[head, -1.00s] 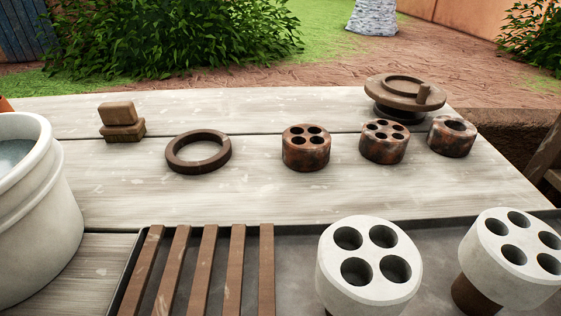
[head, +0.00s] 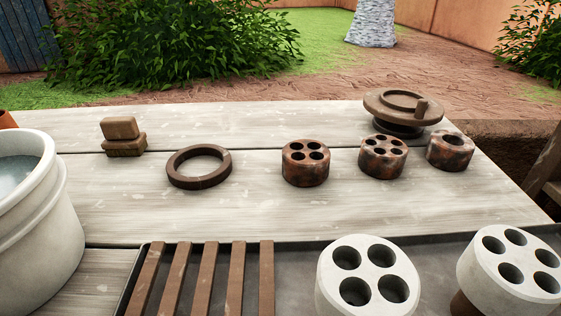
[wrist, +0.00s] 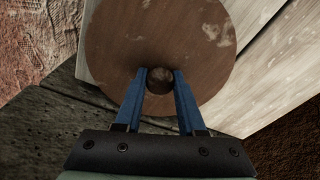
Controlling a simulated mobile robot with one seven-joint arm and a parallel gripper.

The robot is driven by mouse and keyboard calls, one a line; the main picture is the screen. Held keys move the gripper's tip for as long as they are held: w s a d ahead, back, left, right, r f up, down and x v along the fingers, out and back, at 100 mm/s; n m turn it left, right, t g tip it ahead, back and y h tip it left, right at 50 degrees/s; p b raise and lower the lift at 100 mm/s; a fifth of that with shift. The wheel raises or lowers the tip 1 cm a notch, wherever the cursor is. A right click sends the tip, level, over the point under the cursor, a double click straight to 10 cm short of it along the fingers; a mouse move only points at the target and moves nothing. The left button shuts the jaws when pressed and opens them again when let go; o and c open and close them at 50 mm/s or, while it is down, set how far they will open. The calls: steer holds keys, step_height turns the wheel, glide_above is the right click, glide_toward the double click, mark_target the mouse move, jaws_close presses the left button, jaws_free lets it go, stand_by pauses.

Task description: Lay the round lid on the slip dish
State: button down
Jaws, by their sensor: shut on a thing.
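The round lid (wrist: 160,30) is a flat brown disc with pale worn spots and a small round knob, seen in the wrist view. My gripper (wrist: 159,75) is shut on the knob, one blue finger on each side. The lid covers much of the upper wrist view and hides what is beneath it. Pale planks show beside it on the right. My gripper and the lid are not in the head view. I cannot pick out the slip dish for certain in either view.
On the table (head: 270,215) are a wooden block pair (head: 123,136), a dark ring (head: 199,166), several dark holed cylinders (head: 306,163) and a brown wheel (head: 403,108). A white bucket (head: 45,220) stands left. A tray (head: 300,255) with slats and white holed cylinders (head: 368,275) lies in front.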

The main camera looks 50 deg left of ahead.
steer(key=shift+f, duration=0.35)
stand_by(0.3)
steer(key=shift+c, duration=2.1)
jaws_free()
